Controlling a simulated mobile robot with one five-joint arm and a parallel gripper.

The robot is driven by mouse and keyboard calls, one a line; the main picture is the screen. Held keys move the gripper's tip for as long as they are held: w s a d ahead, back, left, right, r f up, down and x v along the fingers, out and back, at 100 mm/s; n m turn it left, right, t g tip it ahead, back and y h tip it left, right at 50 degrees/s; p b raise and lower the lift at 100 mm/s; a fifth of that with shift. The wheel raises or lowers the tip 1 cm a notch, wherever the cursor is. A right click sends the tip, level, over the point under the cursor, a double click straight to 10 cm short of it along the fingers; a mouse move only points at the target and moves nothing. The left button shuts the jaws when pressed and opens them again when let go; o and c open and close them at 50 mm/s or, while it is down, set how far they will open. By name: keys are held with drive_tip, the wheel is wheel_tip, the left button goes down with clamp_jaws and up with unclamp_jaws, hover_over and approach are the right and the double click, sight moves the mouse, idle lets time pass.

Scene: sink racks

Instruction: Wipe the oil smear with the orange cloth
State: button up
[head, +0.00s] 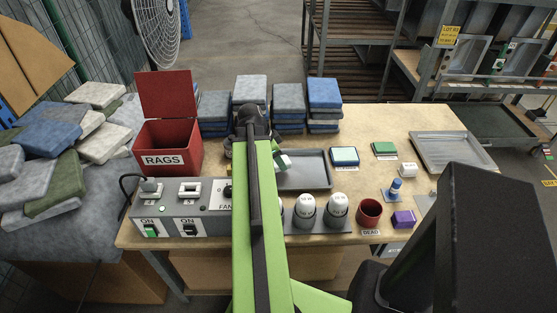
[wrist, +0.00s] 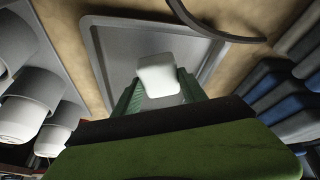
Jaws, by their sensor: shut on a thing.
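My gripper (wrist: 160,82) shows in the wrist view with its two green fingers on either side of a small white block (wrist: 157,72). It is shut on this block, above the grey tray (wrist: 98,52). In the head view my gripper (head: 281,161) is partly hidden behind my green arm, at the left part of the grey tray (head: 318,183). I can make out no orange cloth and no oil smear in either view. The tray's left side is hidden by my arm in the head view.
A red RAGS box (head: 171,150) with its lid up stands left, beside a switch box (head: 170,220). Folded cloth stacks (head: 325,92) line the back. White-capped jars (head: 338,205), a red cup (head: 369,213) and a purple block (head: 404,218) stand in front. Another tray (head: 452,150) lies right.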

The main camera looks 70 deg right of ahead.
drive_tip(key=shift+r+p, duration=1.1)
drive_tip(key=shift+r, duration=0.45)
drive_tip(key=shift+r, duration=0.1)
wheel_tip(320, 180, up, 3)
drive_tip(key=p, duration=0.3)
drive_tip(key=shift+s, duration=0.1)
